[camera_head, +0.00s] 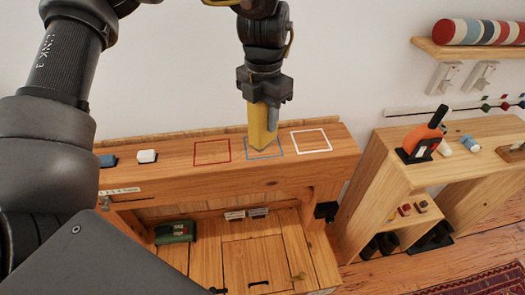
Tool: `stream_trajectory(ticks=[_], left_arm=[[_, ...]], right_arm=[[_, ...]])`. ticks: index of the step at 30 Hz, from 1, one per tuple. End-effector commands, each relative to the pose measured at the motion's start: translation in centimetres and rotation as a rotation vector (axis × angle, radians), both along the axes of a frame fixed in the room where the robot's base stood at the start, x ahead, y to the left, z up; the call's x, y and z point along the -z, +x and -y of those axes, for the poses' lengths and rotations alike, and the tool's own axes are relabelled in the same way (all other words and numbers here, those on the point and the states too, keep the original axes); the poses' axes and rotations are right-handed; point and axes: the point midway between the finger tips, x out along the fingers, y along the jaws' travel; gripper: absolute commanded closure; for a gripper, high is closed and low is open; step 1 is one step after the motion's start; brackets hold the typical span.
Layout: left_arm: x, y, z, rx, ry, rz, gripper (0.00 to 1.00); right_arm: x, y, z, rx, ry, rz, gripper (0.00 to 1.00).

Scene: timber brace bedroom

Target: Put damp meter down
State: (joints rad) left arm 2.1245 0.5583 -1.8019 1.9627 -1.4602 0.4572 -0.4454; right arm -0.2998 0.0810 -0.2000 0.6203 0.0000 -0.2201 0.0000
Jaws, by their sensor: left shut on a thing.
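My left gripper (268,98) reaches down from the top and is shut on the yellow damp meter (261,126). The meter is upright, with its lower end over the blue outlined square (279,154) on the wooden ledge (175,165). I cannot tell whether it touches the wood. It hides part of the blue outline. A red outlined square (194,152) lies to its left and a white one (328,143) to its right, both empty. My right gripper is not in view.
A green item (174,232) lies on the lower wooden surface. An orange and black tool (420,140) stands on the right unit. A wall shelf (460,49) holds a striped roll.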

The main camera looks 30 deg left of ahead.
Motion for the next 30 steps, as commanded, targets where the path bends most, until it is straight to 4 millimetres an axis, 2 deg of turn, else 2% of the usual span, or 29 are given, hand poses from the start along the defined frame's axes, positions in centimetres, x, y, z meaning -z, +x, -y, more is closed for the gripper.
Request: stream_trajectory(ticks=[4,14,17,25,30], left_arm=[[0.2,-1.5,0.0,-0.060,0.000,0.002,0.86],[0.3,-1.2,-0.2,-0.114,-0.002,0.001,0.86],[0.9,0.2,-0.9,-0.117,-0.003,-0.001,0.86],[3.9,6.5,-3.9,-0.120,-0.001,-0.003,0.86],[7.4,8.8,-5.0,-0.116,-0.002,-0.003,0.87]], right_arm=[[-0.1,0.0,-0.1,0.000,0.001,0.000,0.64],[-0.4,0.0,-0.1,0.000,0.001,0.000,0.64],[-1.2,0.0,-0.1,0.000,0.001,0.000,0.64],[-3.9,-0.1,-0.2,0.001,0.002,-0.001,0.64],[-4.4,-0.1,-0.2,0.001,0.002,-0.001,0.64]])
